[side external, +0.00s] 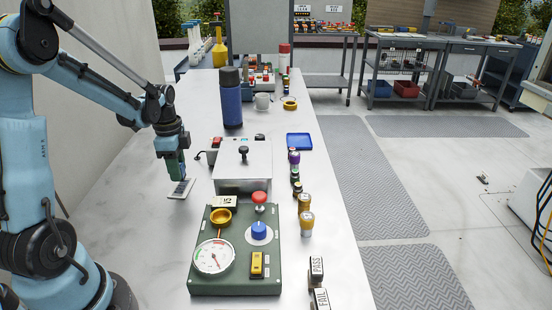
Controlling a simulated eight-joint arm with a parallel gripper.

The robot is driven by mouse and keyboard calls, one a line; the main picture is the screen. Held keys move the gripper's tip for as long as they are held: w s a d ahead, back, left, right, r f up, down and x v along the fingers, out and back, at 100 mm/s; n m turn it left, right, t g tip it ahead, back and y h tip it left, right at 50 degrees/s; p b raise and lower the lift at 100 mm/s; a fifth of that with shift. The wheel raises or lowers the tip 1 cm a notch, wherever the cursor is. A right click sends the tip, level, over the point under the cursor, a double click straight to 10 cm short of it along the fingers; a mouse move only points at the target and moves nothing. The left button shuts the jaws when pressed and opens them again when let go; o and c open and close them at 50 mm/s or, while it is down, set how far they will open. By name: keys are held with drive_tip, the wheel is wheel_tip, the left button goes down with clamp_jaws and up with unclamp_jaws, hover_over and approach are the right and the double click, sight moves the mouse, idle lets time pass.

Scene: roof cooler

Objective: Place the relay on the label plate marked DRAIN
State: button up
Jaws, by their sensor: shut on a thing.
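My gripper (176,178) points down at the left side of the white table, just left of a grey-white box. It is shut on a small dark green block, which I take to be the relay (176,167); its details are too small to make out. A small pale plate with dark markings (181,190) lies on the table directly below the gripper. Its lettering is not legible, so I cannot tell whether it reads DRAIN. I cannot tell whether the block touches the plate.
The box (243,163) with a black knob stands close right. A green panel (235,283) with gauge, red button and blue knob lies in front. A blue bottle (231,98), a mug (262,101), a blue tray (299,141) and several stamps stand behind and right. The table's left front is clear.

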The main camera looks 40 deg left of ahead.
drive_tip(key=shift+f, duration=1.3)
drive_tip(key=o, duration=1)
drive_tip(key=shift+f, duration=0.1)
wheel_tip(320, 180, up, 12)
drive_tip(key=shift+f, duration=0.15)
drive_tip(key=shift+d+r, duration=0.2)
drive_tip(key=shift+r, duration=0.15)
drive_tip(key=d+n+t, duration=0.2)
drive_tip(key=d+n, duration=0.1)
drive_tip(key=d, duration=0.4)
drive_tip(key=s+d+n+t, duration=0.1)
drive_tip(key=d+n+t, duration=0.1)
drive_tip(key=d, duration=0.5)
drive_tip(key=s+d+n+t, duration=0.1)
drive_tip(key=d+n+t, duration=0.2)
drive_tip(key=d, duration=0.4)
drive_tip(key=shift+s+d+r+n, duration=0.1)
drive_tip(key=shift+s+d+n, duration=0.1)
drive_tip(key=shift+n, duration=0.3)
